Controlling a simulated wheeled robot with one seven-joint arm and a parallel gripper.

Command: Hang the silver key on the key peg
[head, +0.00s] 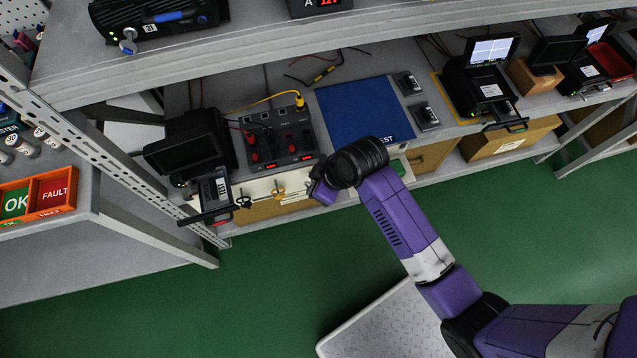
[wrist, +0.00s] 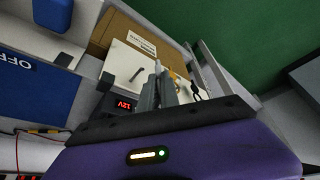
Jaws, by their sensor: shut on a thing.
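My gripper (wrist: 160,82) is shut, with a small pale silver piece, which looks like the silver key (wrist: 157,67), at its fingertips. Its outline is too small and partly hidden to read fully. In the head view my gripper (head: 311,184) is at the shelf's front edge, beside the right end of a white key strip (head: 262,189). A brass key (head: 279,192) and a dark key (head: 243,201) hang on that strip to its left. In the wrist view a thin dark peg (wrist: 137,74) stands out from a white panel (wrist: 118,68), apart from the fingers. The dark key (wrist: 197,94) shows right of them.
A tester box (head: 278,137) with red and black plugs stands behind the strip. A blue mat (head: 362,110) lies to its right. A dark monitor (head: 183,145) stands at left. The upper shelf (head: 290,50) overhangs the back. Green floor (head: 270,270) is clear in front.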

